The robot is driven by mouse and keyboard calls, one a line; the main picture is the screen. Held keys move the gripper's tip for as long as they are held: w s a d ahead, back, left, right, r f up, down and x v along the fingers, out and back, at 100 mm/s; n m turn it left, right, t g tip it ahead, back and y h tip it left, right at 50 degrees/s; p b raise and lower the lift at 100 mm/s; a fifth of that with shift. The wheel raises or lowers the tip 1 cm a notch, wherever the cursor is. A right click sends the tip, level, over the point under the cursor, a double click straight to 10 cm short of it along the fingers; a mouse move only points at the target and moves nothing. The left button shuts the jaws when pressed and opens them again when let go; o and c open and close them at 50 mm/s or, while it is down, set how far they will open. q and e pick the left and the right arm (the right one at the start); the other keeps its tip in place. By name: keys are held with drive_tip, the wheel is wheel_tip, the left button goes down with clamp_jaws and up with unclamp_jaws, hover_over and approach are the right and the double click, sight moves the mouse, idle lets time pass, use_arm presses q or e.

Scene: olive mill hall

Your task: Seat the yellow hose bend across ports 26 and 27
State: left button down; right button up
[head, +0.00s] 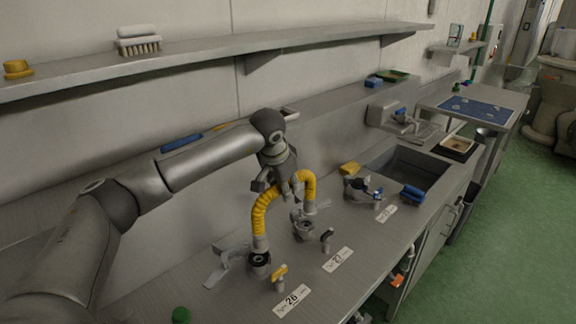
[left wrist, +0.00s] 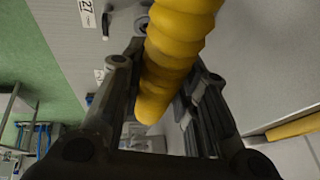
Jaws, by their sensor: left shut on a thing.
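The yellow hose bend (head: 261,217) is an arch with pale cuffs at its ends. My left gripper (head: 282,187) is shut on its upper part; in the left wrist view the ribbed hose (left wrist: 172,60) runs between the fingers. Its left end is at the port 26 fitting (head: 259,262), which has a yellow lever; I cannot tell whether it touches or is seated. Its right end hangs close above and slightly right of the port 27 fitting (head: 302,228), which has a black lever; contact is unclear. My right gripper is out of view.
Label plates 26 (head: 291,300) and 27 (head: 338,259) lie in front of the ports. Another valve (head: 362,189) and a blue brush (head: 412,194) are farther right, by the sink (head: 405,170). A green cap (head: 181,315) is at the front left. A shelf (head: 205,53) runs above.

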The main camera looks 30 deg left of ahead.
use_arm(q)
wheel_tip(320, 180, down, 6)
drive_tip(key=w+a+b, duration=0.1)
drive_tip(key=b, duration=0.3)
drive_tip(key=shift+w+a+r, duration=0.2)
drive_tip(key=shift+w+a, duration=0.1)
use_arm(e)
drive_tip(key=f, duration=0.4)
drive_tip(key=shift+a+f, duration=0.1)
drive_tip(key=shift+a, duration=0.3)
use_arm(q)
drive_tip(key=shift+s, duration=0.1)
drive_tip(key=shift+f+b, duration=0.3)
drive_tip(key=shift+f, duration=0.05)
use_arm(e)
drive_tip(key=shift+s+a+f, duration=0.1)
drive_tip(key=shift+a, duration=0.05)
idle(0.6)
